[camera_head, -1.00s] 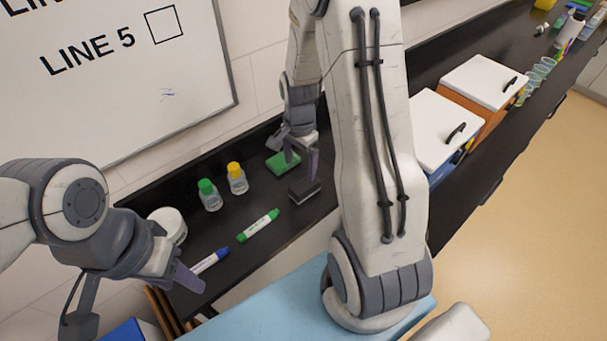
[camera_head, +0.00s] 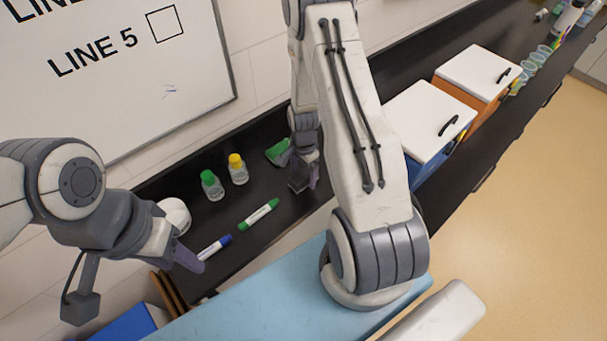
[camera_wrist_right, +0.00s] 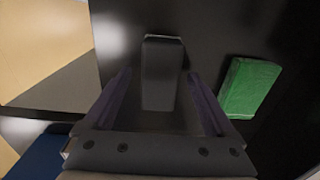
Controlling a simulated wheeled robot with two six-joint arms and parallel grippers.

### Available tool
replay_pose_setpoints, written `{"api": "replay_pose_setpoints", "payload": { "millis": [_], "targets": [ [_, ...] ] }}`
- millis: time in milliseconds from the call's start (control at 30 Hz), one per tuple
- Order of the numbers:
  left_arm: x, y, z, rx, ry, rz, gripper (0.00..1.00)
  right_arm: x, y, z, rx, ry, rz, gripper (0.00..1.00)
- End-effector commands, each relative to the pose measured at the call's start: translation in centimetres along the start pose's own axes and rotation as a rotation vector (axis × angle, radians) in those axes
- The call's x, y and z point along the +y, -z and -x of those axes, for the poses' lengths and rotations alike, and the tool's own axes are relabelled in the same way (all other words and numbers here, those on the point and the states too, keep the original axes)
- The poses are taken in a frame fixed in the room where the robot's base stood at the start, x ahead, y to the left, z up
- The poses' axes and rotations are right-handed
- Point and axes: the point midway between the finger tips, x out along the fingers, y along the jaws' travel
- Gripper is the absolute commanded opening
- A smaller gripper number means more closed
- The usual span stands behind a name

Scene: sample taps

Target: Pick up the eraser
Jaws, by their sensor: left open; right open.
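The eraser is a dark block (camera_head: 297,187) on the black counter, partly hidden by my right gripper (camera_head: 308,172) in the head view. In the right wrist view the dark eraser (camera_wrist_right: 162,62) lies lengthwise between the two purple fingers of my right gripper (camera_wrist_right: 157,80), which are open, with a gap on each side. I cannot tell how far the fingertips are above the counter. My left gripper (camera_head: 186,259) is open and empty by the blue marker at the counter's front left.
A green pad (camera_head: 278,152) lies close beside the eraser; it also shows in the right wrist view (camera_wrist_right: 250,88). A green marker (camera_head: 259,214), a blue marker (camera_head: 214,248), a green-capped bottle (camera_head: 212,187) and a yellow-capped bottle (camera_head: 238,170) stand or lie to the left. White-lidded boxes (camera_head: 428,118) are at right.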

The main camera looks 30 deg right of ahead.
Motion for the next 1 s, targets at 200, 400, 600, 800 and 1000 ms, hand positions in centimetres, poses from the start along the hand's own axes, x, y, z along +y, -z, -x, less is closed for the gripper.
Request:
{"api": "replay_pose_setpoints", "payload": {
  "millis": [200,400,600,800,1000],
  "targets": [
    [0.02,0.01,0.31,0.0,0.0,-0.001,0.5,0.02,-0.01,-0.94,0.0,0.001,0.0,0.9],
    [0.02,0.01,0.27,0.0,0.0,-0.001,0.5,0.02,0.0,-0.93,0.0,0.001,0.0,0.75],
    [0.02,0.01,0.28,0.0,0.0,0.0,0.5,0.02,0.0,-0.92,0.0,0.001,0.0,0.0],
    [0.02,0.01,0.27,0.0,0.0,0.0,0.5,0.01,0.0,-0.89,0.0,0.001,0.0,0.0],
    [0.0,-0.01,-0.04,0.0,0.0,0.0,0.5,-0.02,0.02,-0.46,0.0,0.001,0.0,0.0]
  ]
}}
